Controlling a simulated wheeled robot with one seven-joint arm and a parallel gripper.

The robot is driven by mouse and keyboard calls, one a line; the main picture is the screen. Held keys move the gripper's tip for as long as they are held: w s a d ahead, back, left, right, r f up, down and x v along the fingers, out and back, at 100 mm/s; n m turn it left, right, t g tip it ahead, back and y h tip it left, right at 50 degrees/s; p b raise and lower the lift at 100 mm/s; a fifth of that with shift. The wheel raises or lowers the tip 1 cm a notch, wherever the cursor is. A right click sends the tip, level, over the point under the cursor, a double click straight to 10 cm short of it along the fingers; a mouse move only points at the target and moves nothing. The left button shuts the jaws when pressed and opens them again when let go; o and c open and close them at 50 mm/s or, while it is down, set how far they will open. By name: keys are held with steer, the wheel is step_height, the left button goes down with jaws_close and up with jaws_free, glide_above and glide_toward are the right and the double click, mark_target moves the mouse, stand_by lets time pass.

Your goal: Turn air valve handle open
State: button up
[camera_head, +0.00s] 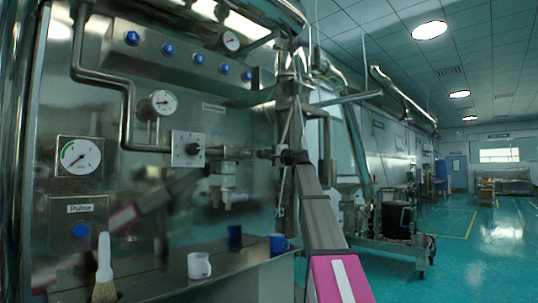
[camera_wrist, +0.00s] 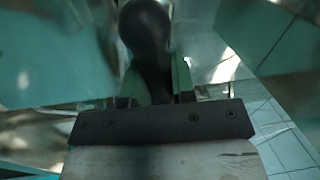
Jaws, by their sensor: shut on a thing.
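In the wrist view, a dark rounded handle (camera_wrist: 146,30), which I take for the air valve handle, stands between the green fingers of my gripper (camera_wrist: 157,80). The fingers are shut on it, and its rounded end shows beyond them. In the head view, my gripper (camera_head: 287,157) is at the pipework to the right of the steel panel, at the end of my grey and pink arm. The handle is small and mostly hidden there, so I cannot tell its turn angle.
The steel panel carries gauges (camera_head: 80,156), a rotary switch (camera_head: 188,149) and blue buttons (camera_head: 168,49). Open green floor (camera_head: 480,262) lies to the right.

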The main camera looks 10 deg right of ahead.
steer(key=shift+f+m+t+h, duration=0.15)
steer(key=shift+m+t+h, duration=0.3)
steer(key=shift+m, duration=0.95)
steer(key=o, duration=0.9)
steer(key=v, duration=1.1)
